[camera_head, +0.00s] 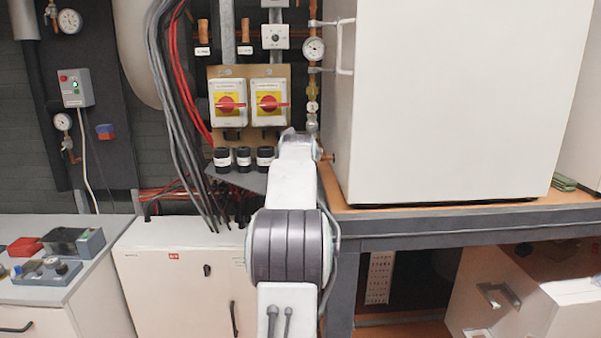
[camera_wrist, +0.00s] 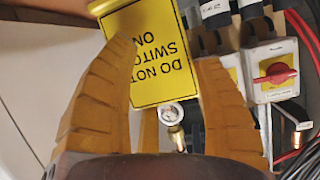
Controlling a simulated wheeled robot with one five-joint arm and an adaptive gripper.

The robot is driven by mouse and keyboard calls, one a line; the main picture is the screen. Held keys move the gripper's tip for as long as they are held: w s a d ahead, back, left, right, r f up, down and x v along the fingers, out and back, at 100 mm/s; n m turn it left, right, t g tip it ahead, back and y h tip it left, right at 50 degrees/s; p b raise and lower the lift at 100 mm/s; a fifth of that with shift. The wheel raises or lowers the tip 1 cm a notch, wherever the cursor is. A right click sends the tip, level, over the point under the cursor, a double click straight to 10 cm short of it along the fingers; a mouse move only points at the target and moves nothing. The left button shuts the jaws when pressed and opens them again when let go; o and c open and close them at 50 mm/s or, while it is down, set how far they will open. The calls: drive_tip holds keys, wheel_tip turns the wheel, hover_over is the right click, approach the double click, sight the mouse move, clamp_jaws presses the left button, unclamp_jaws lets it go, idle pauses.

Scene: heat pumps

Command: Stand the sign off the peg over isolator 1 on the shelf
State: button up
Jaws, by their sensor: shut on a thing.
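The yellow sign (camera_wrist: 160,85), with black lettering that reads upside down, shows between the orange fingers of my gripper (camera_wrist: 166,52) in the wrist view. My gripper is shut on it; the exact contact is not clear. In the head view the gripper and sign are hidden behind my arm. Two isolators with red knobs on yellow plates, left (camera_head: 228,103) and right (camera_head: 269,102), sit side by side on the wall. Copper-coloured pegs, left (camera_head: 203,31) and right (camera_head: 246,31), stick out above them with no sign visible. I cannot tell which surface is the shelf.
Several black labelled fittings (camera_head: 243,158) sit below the isolators, above a grey ledge (camera_head: 238,180). Cables (camera_head: 178,110) hang on the left. A large white cabinet (camera_head: 440,100) stands on a bench (camera_head: 460,218) at right. A gauge (camera_wrist: 171,113) shows near my fingers.

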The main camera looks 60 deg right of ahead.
drive_tip(key=shift+f, duration=1.85)
drive_tip(key=shift+f, duration=0.15)
drive_tip(key=o, duration=1.2)
drive_tip(key=shift+s+a, duration=0.1)
drive_tip(key=shift+a, duration=0.05)
drive_tip(key=b+v, duration=0.7)
drive_tip(key=v, duration=0.4)
drive_tip(key=shift+s+a+r+b, duration=0.2)
drive_tip(key=shift+a+r+b, duration=0.05)
drive_tip(key=shift+a+b, duration=0.1)
